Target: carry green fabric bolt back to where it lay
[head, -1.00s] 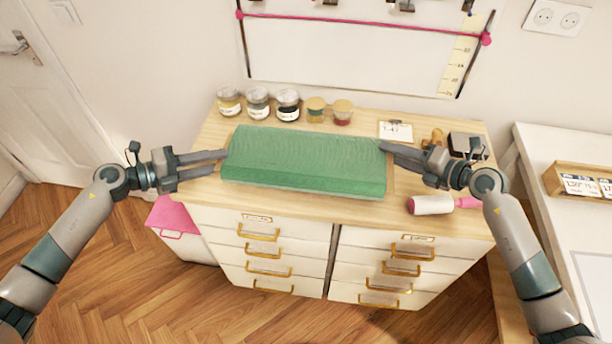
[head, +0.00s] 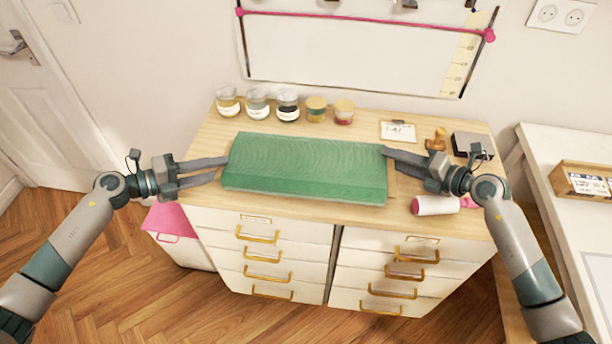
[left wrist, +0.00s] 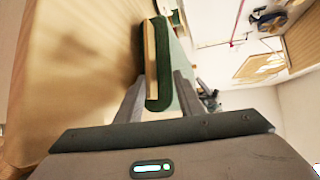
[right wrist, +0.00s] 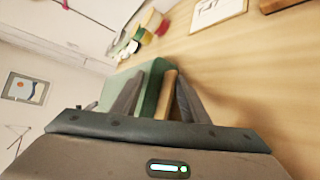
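The green fabric bolt (head: 305,168) is a long flat roll with a pale core at its ends. It is level over the wooden top of the drawer cabinet (head: 205,140), seemingly just above it. My left gripper (head: 222,167) is at its left end; in the left wrist view the bolt's end (left wrist: 158,60) sits between the two fingers, which close on it. My right gripper (head: 388,160) is at its right end; in the right wrist view the bolt (right wrist: 150,98) is between those fingers too. The bolt's underside is hidden.
Several jars (head: 287,105) line the cabinet's back edge. A small card (head: 398,131), a wooden stamp (head: 437,139), a dark box (head: 471,145) and a white and pink roller (head: 435,205) lie at the right. A pink-topped bin (head: 168,222) stands at the left.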

